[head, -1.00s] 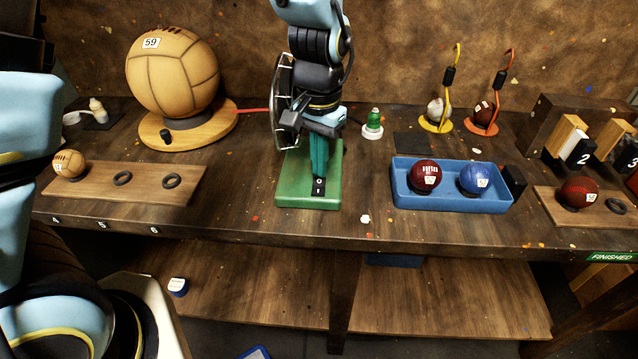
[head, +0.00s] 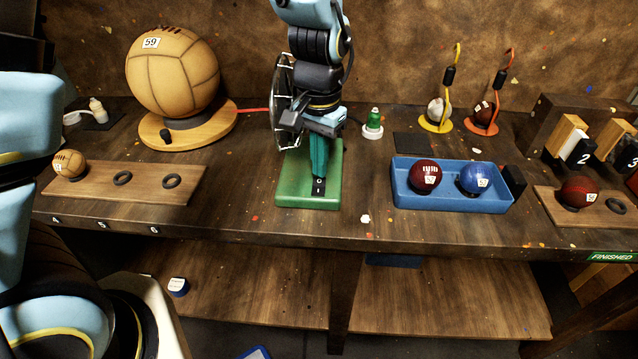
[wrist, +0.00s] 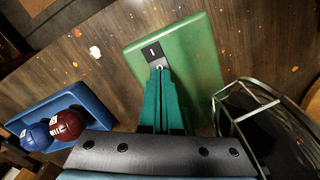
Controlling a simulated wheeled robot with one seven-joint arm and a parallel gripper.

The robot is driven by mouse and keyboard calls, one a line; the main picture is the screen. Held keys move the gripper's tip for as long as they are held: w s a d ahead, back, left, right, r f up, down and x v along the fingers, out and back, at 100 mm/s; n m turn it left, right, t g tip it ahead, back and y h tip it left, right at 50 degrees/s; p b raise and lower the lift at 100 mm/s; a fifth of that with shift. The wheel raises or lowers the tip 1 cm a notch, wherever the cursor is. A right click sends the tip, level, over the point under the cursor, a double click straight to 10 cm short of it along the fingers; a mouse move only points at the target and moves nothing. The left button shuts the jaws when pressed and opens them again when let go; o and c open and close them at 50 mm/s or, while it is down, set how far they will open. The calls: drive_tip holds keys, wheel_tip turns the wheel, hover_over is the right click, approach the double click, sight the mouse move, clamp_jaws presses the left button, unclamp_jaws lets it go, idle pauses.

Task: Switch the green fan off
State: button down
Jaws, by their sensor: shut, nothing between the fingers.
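The green fan's base (head: 308,200) stands at the middle of the workbench, and its wire cage (head: 287,105) shows to the left of my arm. A small black switch plate (head: 318,189) with white marks lies on the front part of the base. My gripper (head: 318,176) points down over the base with its teal fingers closed and empty. In the wrist view the fingertips (wrist: 159,70) are at the switch plate (wrist: 153,51) and cover part of it. I cannot tell if they touch it. The base (wrist: 200,55) and cage (wrist: 240,105) also show there.
A blue tray (head: 450,204) with a dark red ball (head: 425,175) and a blue ball (head: 474,179) is to the right. A large tan ball (head: 172,72) on a round stand is to the left. A green-capped bottle (head: 373,120) stands behind, right of my arm.

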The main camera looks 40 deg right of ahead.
sight(319, 180)
drive_tip(key=shift+f+b, duration=0.5)
drive_tip(key=shift+f, duration=0.4)
drive_tip(key=shift+r, duration=0.15)
wheel_tip(319, 180, up, 7)
drive_tip(key=p, duration=0.6)
idle(0.4)
idle(0.5)
